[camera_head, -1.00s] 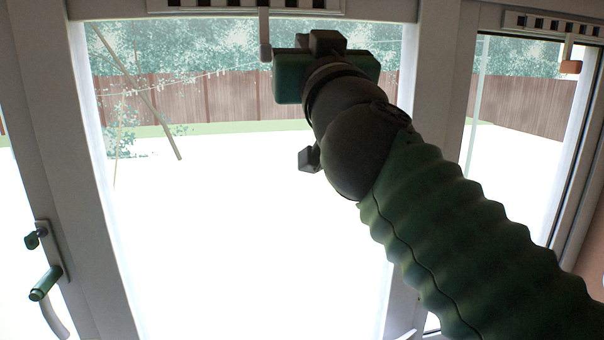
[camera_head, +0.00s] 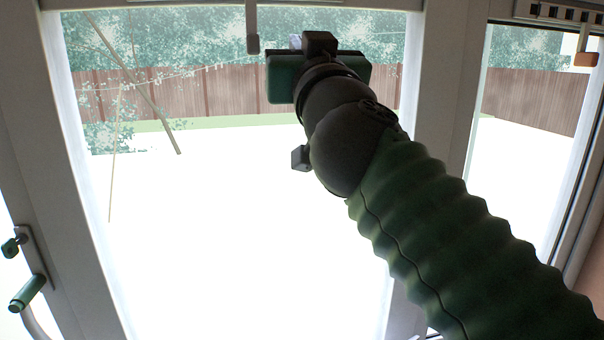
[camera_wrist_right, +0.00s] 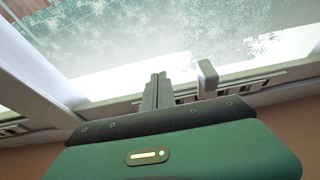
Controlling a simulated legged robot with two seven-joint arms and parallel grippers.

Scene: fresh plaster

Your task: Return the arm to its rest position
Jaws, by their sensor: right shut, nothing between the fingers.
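My right arm reaches up from the lower right in the head view, in front of a large window. Its green gripper body (camera_head: 284,78) is near the top of the pane, just below and right of a small grey vent lever (camera_head: 252,30). The fingers are mostly hidden behind the body there. In the right wrist view the two fingers of my right gripper (camera_wrist_right: 158,78) are shut together with nothing between them. The vent lever (camera_wrist_right: 207,76) stands to their right, apart from them in the picture. My left gripper is not in view.
A slotted vent strip (camera_wrist_right: 245,86) runs along the window frame (camera_head: 447,100). A green-gripped window handle (camera_head: 27,293) is at the lower left. Another vent lever (camera_head: 586,59) hangs at the upper right. A fence (camera_head: 200,92) and trees show outside.

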